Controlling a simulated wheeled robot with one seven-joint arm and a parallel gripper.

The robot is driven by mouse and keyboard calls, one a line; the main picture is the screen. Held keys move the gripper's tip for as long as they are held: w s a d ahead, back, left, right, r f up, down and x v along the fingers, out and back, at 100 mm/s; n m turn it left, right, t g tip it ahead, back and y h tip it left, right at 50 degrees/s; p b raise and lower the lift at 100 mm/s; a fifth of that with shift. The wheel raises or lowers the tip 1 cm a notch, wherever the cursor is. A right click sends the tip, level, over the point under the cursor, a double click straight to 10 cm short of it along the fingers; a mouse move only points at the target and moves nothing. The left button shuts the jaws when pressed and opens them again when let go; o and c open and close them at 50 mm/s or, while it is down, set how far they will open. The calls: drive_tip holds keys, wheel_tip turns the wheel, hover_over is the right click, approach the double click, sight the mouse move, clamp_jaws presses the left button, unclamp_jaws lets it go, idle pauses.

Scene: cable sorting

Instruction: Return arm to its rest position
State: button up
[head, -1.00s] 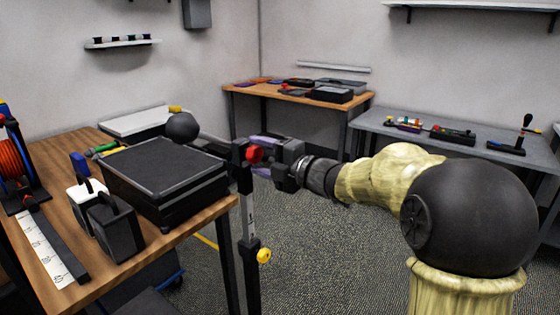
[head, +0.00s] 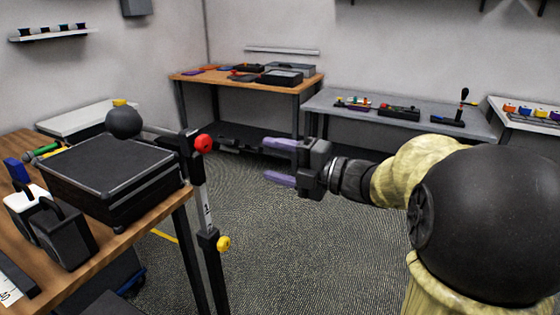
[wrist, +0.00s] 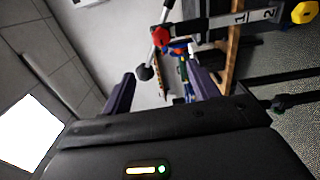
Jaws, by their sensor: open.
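My gripper (head: 280,161) is in the middle of the head view, over the open floor. Its two purple fingers are spread apart and point left, with nothing between them. My arm reaches in from the right at about table height. In the wrist view my gripper (wrist: 158,88) shows its two fingers apart. Beyond them are a stand with a red knob (wrist: 161,37) and a dark ball. In the head view this stand with its red knob (head: 203,144) is at the right edge of the wooden table, left of my fingertips and apart from them.
A black case (head: 110,172) lies on the wooden table (head: 85,262) at left, with black and white clip-like objects in front. A second wooden table (head: 210,83) and a grey table (head: 345,121) stand at the back. The floor (head: 270,260) below my gripper is clear.

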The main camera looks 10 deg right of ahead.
drive_tip(key=shift+s+d, duration=0.2)
drive_tip(key=shift+d, duration=0.05)
